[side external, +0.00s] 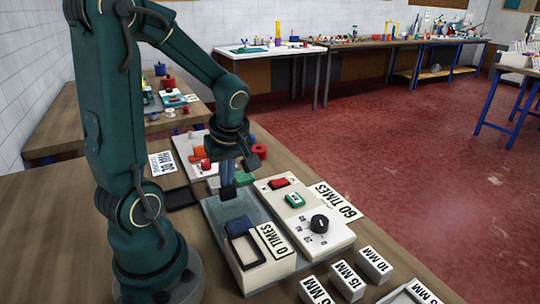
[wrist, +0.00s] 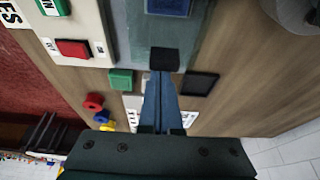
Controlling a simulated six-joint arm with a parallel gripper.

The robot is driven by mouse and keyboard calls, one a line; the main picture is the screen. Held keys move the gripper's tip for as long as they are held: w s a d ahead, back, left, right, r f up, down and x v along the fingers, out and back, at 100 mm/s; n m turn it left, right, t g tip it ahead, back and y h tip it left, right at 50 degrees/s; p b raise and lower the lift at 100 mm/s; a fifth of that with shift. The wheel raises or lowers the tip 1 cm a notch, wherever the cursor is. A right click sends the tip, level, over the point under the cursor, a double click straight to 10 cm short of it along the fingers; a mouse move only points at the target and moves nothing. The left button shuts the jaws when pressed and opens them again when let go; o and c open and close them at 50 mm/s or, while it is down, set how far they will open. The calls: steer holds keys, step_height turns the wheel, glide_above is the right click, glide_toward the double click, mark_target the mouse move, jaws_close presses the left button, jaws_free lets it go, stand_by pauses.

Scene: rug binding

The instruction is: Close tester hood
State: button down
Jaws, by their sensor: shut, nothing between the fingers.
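The tester has a white control panel (side external: 300,212) with a red switch, a green button and a black knob. Beside it is a grey-teal bed (side external: 212,211), with a dark blue pad (side external: 237,225) on it. The bed also shows in the wrist view (wrist: 128,30). I cannot clearly make out the hood. My gripper (side external: 228,182) points down over the bed's far end, fingers together and empty. A dark block (wrist: 165,59) shows right at the fingertips; whether it is a separate part they touch is unclear.
A white box marked "0 TIMES" (side external: 266,262) with a black frame stands at the bed's near end. White millimetre blocks (side external: 346,281) stand at the front right. A black tray (side external: 181,198) lies left of the bed. Red, blue and yellow spools (wrist: 95,102) lie beyond the tester.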

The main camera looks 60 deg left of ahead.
mark_target(232, 203)
steer(key=shift+s+d, duration=0.1)
steer(key=shift+d, duration=2.2)
steer(key=shift+a, duration=2)
steer(key=shift+a+r, duration=0.25)
steer(key=shift+r, duration=0.05)
steer(key=v, duration=0.9)
steer(key=s+d+m+t+h, duration=0.1)
steer(key=d+m+t+h, duration=0.2)
steer(key=d+m, duration=1)
steer(key=f+m+t, duration=0.1)
steer(key=m+t, duration=0.1)
steer(key=m, duration=0.3)
steer(key=shift+s+d+t+h, duration=0.15)
steer(key=shift+d+t+h, duration=0.15)
steer(key=shift+d+h, duration=0.1)
